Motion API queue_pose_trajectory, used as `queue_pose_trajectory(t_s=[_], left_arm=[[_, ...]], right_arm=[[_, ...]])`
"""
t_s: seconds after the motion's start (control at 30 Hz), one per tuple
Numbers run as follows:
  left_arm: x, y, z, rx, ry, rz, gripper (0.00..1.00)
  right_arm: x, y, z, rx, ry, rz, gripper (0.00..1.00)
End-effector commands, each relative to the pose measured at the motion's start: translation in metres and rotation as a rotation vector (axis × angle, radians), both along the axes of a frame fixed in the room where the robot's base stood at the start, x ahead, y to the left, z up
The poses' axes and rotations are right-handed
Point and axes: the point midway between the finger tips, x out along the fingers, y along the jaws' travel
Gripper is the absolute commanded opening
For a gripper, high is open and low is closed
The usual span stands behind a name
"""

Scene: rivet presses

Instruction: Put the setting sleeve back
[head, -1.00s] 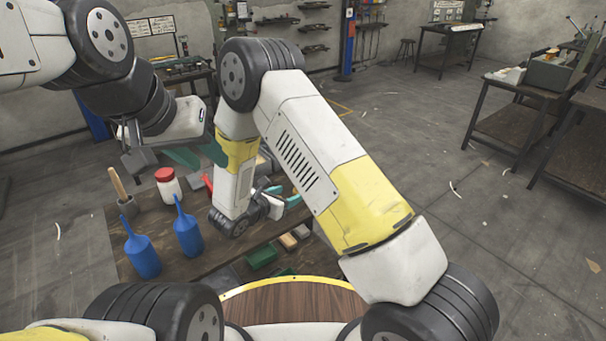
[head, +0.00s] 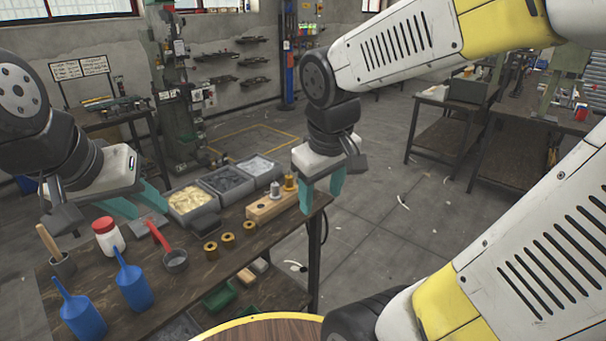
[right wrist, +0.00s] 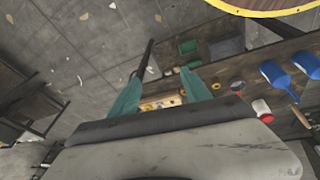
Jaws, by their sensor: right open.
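A light wooden block (head: 270,207) stands near the right end of the workbench, with a silver piece (head: 275,190) and a brass-coloured piece (head: 290,182) upright in it. Three short brass rings (head: 228,240) lie in a row in front of it. I cannot tell which piece is the setting sleeve. My right gripper (head: 323,191) is open and empty, just right of the block, above the bench end. In the right wrist view the block (right wrist: 160,103) shows between its fingers. My left gripper (head: 135,203) is open over the bench's left part, apparently empty.
Grey bins (head: 225,182) line the bench's back edge.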

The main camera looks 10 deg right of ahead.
Motion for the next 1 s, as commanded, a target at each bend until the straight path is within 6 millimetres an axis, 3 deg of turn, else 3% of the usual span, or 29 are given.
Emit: queue_pose_trajectory(t_s=[0.1, 0.3, 1.0], left_arm=[[0.0, 0.0, 0.0, 0.0, 0.0, 0.0, 0.36], [0.0, 0.0, 0.0, 0.0, 0.0, 0.0, 0.36], [0.0, 0.0, 0.0, 0.0, 0.0, 0.0, 0.36]], right_arm=[[-0.018, 0.007, 0.024, 0.179, -0.114, -0.144, 0.56], [-0.031, 0.017, 0.046, 0.346, -0.211, -0.26, 0.56], [-0.032, 0.019, 0.048, 0.37, -0.222, -0.275, 0.56]])
